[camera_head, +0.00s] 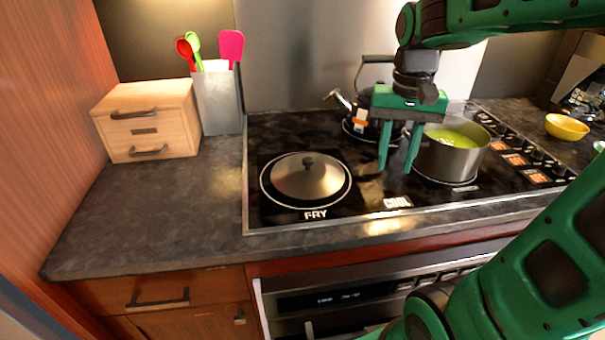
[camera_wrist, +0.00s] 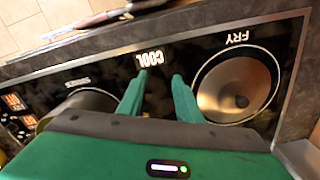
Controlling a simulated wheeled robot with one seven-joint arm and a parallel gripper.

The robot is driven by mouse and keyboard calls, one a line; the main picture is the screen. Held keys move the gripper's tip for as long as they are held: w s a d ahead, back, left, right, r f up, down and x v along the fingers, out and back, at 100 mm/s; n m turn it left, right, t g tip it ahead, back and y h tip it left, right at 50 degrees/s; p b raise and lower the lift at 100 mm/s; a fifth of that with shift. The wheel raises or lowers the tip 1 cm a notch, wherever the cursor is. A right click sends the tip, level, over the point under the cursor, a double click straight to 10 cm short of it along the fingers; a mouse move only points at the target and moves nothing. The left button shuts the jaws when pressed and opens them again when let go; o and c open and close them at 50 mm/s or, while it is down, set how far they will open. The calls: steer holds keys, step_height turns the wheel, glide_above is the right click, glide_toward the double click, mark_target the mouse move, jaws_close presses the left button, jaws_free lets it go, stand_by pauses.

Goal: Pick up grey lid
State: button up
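The grey lid (camera_head: 308,177) is a shallow metal dome with a small dark knob on top. It lies on the burner marked FRY at the left of the cooktop. In the wrist view the lid (camera_wrist: 234,88) is at the right, with its knob facing the camera. My gripper (camera_head: 398,168) is green, points down and hangs above the cooktop to the right of the lid, apart from it. Its two fingers (camera_wrist: 158,84) are spread with nothing between them, over the area marked COOL.
A pot (camera_head: 452,158) with green contents stands just right of my gripper. A kettle (camera_head: 372,112) is behind it. A wooden drawer box (camera_head: 150,120) and a utensil holder (camera_head: 218,100) stand at the left. A yellow bowl (camera_head: 567,127) is at the right. The left front counter is clear.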

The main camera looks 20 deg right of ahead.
steer(key=w+a+r, duration=0.3)
steer(key=w+a, duration=0.2)
steer(key=w, duration=0.3)
glide_above(308, 159)
steer(key=f, duration=0.3)
steer(key=shift+w+d+f, duration=0.1)
steer(key=shift+d+f, duration=0.15)
steer(key=shift+f, duration=0.05)
steer(key=shift+a+f, duration=0.15)
steer(key=shift+f, duration=1.2)
steer(key=shift+a+f, duration=0.15)
steer(key=shift+f, duration=1.15)
jaws_close()
